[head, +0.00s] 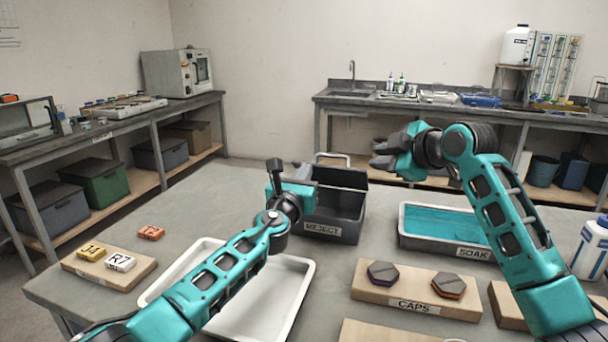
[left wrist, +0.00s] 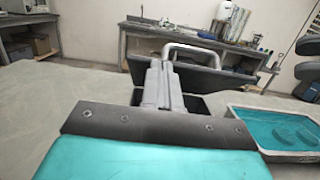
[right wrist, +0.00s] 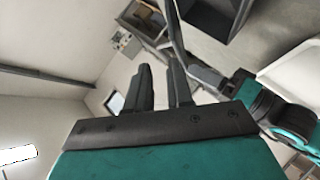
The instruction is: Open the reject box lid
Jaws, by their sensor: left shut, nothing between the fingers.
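The dark grey reject box (head: 325,228), with a REJECT label on its front, stands on the table, and its dark inside shows. Its lid (head: 340,177) is raised and tilted at the back, with a pale bar handle (head: 332,155) on top. The left wrist view also shows the lid (left wrist: 215,80) and handle (left wrist: 200,50) beyond my fingers. My left gripper (head: 274,166) is shut and empty, just left of the box; contact with the lid cannot be told. My right gripper (head: 382,155) is open and empty in the air, right of the lid; its fingers are spread in the right wrist view (right wrist: 162,85).
A SOAK tray (head: 405,241) of teal liquid is right of the box. A white tray (head: 303,285) lies under my left arm. A CAPS board (head: 370,296) with hexagonal caps and a board with labelled blocks (head: 75,263) lie in front.

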